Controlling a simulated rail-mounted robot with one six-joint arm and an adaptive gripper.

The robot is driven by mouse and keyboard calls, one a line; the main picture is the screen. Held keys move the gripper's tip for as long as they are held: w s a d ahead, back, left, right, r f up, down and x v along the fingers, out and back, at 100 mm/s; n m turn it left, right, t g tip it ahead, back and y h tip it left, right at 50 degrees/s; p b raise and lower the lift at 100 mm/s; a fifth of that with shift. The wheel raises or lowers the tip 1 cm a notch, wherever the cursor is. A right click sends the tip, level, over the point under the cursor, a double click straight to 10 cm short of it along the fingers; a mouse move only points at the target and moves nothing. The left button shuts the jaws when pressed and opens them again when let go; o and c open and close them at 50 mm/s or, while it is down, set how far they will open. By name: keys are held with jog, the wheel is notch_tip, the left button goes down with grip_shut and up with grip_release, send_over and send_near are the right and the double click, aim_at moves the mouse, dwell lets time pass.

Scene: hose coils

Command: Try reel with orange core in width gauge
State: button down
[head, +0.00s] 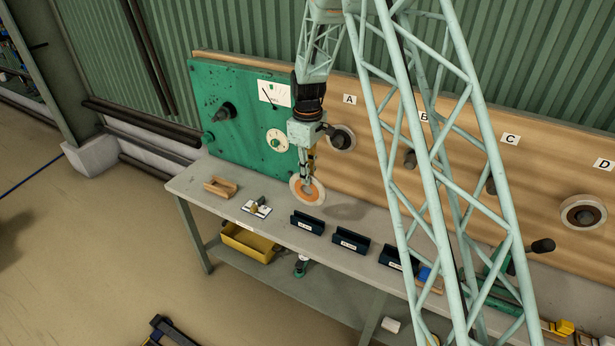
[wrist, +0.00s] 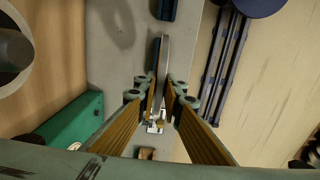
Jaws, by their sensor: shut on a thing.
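The reel with the orange core (head: 307,191) has a pale outer ring and hangs upright above the workbench. My gripper (head: 305,181) is shut on it; the wrist view shows the reel edge-on (wrist: 163,75) between the fingers. Three dark blue slotted blocks with white labels stand in a row on the bench: left (head: 307,222), middle (head: 350,241) and right (head: 397,258). The labels are too small to read, so I cannot tell which is the width gauge. The reel is apart from the left block, above and behind it in the head view. In the wrist view it partly hides that block.
A wooden block (head: 220,187) and a white plate with a small fitting (head: 256,208) lie left on the bench (head: 200,183). The back board has pegs marked A to D. Reels hang at A (head: 341,137) and D (head: 583,212). A green panel (head: 235,110) stands behind.

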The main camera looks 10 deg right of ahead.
aim_at(307, 195)
jog(key=shift+f+b, duration=2.05)
jog(key=shift+f, duration=1.1)
jog(key=shift+f+b, duration=1.8)
jog(key=shift+f, duration=0.5)
dwell(2.5)
